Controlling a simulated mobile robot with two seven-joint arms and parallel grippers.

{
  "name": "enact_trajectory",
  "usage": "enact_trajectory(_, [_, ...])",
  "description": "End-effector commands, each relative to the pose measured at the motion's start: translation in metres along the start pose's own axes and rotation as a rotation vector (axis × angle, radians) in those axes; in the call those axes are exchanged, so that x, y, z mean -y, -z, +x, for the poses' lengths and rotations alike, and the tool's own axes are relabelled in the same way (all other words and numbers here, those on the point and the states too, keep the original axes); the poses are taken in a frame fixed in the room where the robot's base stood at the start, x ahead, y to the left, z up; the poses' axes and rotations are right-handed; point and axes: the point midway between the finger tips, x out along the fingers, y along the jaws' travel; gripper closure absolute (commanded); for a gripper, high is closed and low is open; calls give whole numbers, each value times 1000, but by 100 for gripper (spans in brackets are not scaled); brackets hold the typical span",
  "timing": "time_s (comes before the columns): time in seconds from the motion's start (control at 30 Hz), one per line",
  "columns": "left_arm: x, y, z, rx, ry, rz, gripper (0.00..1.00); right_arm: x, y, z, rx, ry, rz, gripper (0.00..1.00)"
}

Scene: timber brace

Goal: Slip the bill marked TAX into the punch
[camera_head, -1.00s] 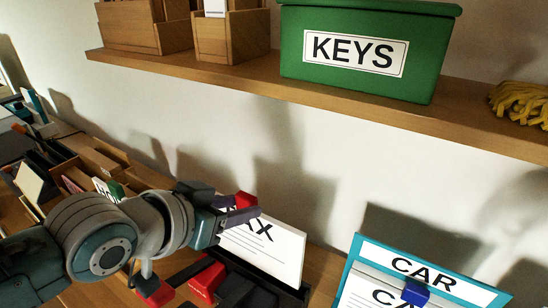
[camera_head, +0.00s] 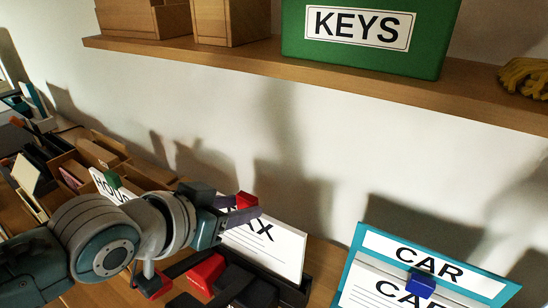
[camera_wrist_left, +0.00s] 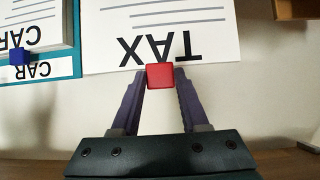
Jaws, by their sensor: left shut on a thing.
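The TAX bill (camera_head: 262,244) is a white card with black lettering, leaning tilted in or just behind a black open-topped holder (camera_head: 292,290). A red block (camera_head: 246,200) sits at its lettered edge; it also shows in the left wrist view (camera_wrist_left: 160,76) against the bill (camera_wrist_left: 150,30). My left gripper (camera_head: 240,205) is shut on this red block, its fingers either side of it. A black device with a red top (camera_head: 206,271), perhaps the punch, stands in front of the bill, partly behind my arm. I cannot tell whether the bill's lower edge is inside it. My right gripper is not in view.
A teal CAR board (camera_head: 360,240) with a blue clip (camera_head: 421,283) stands at right. A HOUSE card (camera_head: 106,187) with a green block stands in the wooden organiser at left. A shelf (camera_head: 265,65) above holds the green KEYS box (camera_head: 362,40) and yellow gloves (camera_head: 525,76).

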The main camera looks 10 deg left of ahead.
Motion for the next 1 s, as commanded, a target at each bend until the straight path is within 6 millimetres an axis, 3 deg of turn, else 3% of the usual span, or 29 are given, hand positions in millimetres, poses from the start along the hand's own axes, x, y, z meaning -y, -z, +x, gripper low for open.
enact_trajectory(1.0, [0,-34,23,-3,0,0,100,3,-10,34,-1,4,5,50])
